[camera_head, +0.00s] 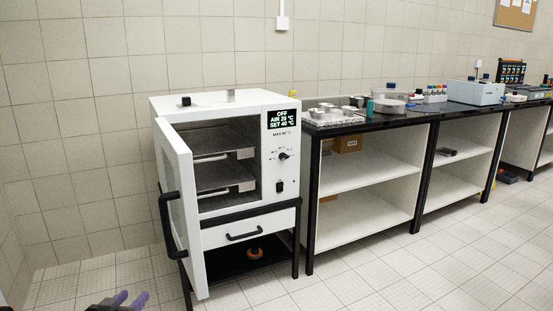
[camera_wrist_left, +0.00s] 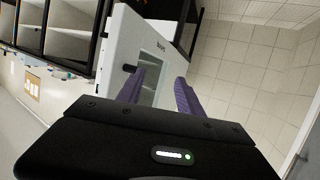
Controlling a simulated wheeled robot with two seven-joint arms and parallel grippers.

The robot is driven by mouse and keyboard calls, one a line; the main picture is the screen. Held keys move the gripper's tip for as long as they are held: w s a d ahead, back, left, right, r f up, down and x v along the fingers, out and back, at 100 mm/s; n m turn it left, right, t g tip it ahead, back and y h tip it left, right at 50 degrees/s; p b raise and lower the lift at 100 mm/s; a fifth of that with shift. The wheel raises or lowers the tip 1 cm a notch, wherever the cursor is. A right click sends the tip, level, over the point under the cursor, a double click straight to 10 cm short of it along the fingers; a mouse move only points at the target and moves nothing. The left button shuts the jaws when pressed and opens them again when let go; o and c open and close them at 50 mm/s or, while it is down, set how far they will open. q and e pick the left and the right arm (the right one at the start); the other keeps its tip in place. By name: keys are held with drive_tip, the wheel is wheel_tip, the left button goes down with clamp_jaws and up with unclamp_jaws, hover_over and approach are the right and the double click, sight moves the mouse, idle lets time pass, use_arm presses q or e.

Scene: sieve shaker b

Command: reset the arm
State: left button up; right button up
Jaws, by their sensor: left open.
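My left gripper (camera_head: 122,300) shows at the bottom left edge of the head view, with purple fingers. In the left wrist view my left gripper (camera_wrist_left: 164,92) has its two purple fingers apart, with nothing held between them. It is apart from the white oven (camera_head: 225,103), whose door (camera_head: 193,215) stands swung open toward the left with a black handle. My right gripper is in neither view.
Two shelves inside look empty. A black-topped bench (camera_head: 375,122) with lab ware runs along the wall to the right. A cardboard box (camera_head: 348,144) sits on its shelf. The tiled floor (camera_head: 400,280) in front is clear.

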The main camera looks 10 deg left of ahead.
use_arm(q)
drive_tip(key=s+d+f+g+h, duration=0.1)
drive_tip(key=s+d+f+g, duration=0.2)
drive_tip(key=d+f, duration=0.65)
drive_tip(key=s+d+f+g+h, duration=0.2)
drive_tip(key=d+f+g, duration=0.1)
drive_tip(key=d+f, duration=0.65)
drive_tip(key=s+d+f+g+h, duration=0.2)
drive_tip(key=s+d+f+g, duration=0.2)
drive_tip(key=s+d+f, duration=0.5)
drive_tip(key=s+d+f+g+h, duration=0.1)
drive_tip(key=s+d+f+g, duration=0.35)
drive_tip(key=s+d, duration=0.8)
wheel_tip(320, 180, up, 20)
drive_tip(key=w+t+p, duration=0.1)
drive_tip(key=p, duration=1.9)
drive_tip(key=shift+w, duration=0.15)
drive_tip(key=shift+c, duration=0.7)
